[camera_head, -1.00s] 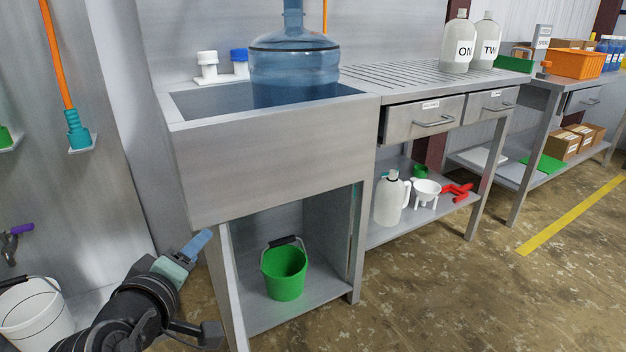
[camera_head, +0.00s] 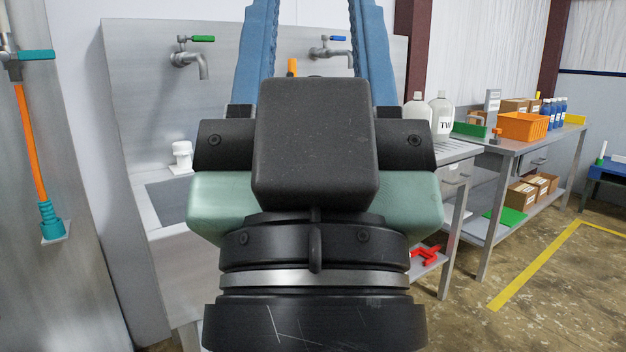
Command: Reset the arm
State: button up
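My gripper (camera_head: 314,30) stands upright, very close to the camera, in the middle of the head view. The fingertips run out of the top of the picture. My dark wrist and the green-grey gripper body cover much of the sink (camera_head: 150,215) behind. The blue water jug is not visible now.
Two taps, one green-handled (camera_head: 190,58) and one blue-handled (camera_head: 330,52), are on the back wall. White jugs (camera_head: 440,115) stand on the counter at right. An orange crate (camera_head: 524,126) sits on a farther table (camera_head: 510,146). Open floor lies at lower right.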

notch_tip(320, 180, up, 26)
jog(key=p, duration=2.3)
jog(key=shift+p, duration=0.35)
jog(key=shift+o, duration=0.2)
jog(key=shift+a, duration=0.1)
jog(key=shift+f, duration=0.1)
